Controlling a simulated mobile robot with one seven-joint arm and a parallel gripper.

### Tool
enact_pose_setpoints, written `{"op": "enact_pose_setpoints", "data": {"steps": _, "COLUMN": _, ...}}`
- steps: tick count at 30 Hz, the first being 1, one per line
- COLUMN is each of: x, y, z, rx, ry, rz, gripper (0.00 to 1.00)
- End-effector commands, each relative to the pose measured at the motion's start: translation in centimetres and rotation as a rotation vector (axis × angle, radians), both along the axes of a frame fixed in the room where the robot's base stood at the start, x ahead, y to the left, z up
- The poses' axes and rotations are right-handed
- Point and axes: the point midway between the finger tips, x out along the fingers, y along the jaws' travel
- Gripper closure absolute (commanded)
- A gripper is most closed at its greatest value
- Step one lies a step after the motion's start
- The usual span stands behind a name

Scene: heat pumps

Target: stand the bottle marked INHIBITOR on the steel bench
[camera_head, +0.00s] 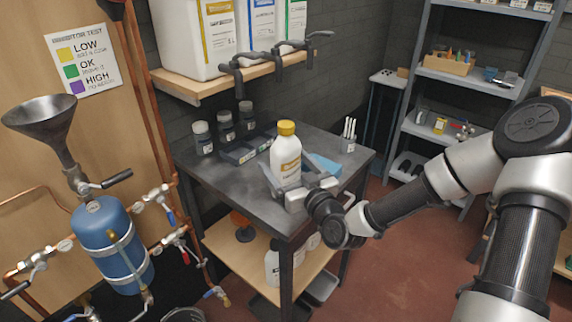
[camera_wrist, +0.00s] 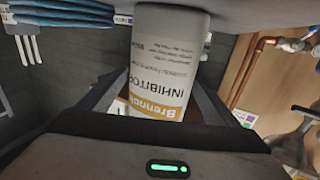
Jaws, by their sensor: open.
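The white bottle (camera_head: 287,163) with a yellow cap stands upright on the dark steel bench (camera_head: 235,187), near its front edge. In the wrist view the bottle (camera_wrist: 165,60) appears upside down, its label reading INHIBITOR, and its base meets the grey bench top (camera_wrist: 255,14). My gripper (camera_head: 292,188) is low at the bottle's near side. In the wrist view its fingers (camera_wrist: 160,95) are open, one on each side of the bottle. I cannot tell whether either finger touches it. The lower part of the bottle is partly hidden by my gripper in the head view.
Small dark-bodied bottles (camera_head: 225,126) and a grey rack (camera_head: 240,152) stand at the back left of the bench. A blue cloth-like item (camera_head: 325,165) lies right of the bottle, with a pen cup (camera_head: 348,140) behind. A shelf (camera_head: 215,83) with large containers overhangs the back.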

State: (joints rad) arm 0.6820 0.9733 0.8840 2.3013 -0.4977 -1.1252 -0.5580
Motion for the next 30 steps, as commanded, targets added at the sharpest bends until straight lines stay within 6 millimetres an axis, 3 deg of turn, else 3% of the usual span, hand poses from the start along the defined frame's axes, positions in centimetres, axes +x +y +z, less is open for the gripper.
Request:
{"op": "enact_pose_setpoints", "data": {"steps": 5, "x": -0.9, "y": -0.6, "z": 0.2, "rx": -0.001, "ry": 0.0, "rz": -0.001, "gripper": 0.16}}
{"op": "enact_pose_setpoints", "data": {"steps": 16, "x": -8.3, "y": -4.7, "z": 0.2, "rx": -0.001, "ry": 0.003, "rz": -0.002, "gripper": 0.16}}
{"op": "enact_pose_setpoints", "data": {"steps": 18, "x": -8.5, "y": -5.0, "z": 1.2, "rx": 0.003, "ry": 0.004, "rz": -0.002, "gripper": 0.16}}
{"op": "enact_pose_setpoints", "data": {"steps": 30, "x": -10.4, "y": -5.9, "z": 0.4, "rx": 0.002, "ry": 0.001, "rz": 0.0, "gripper": 0.16}}
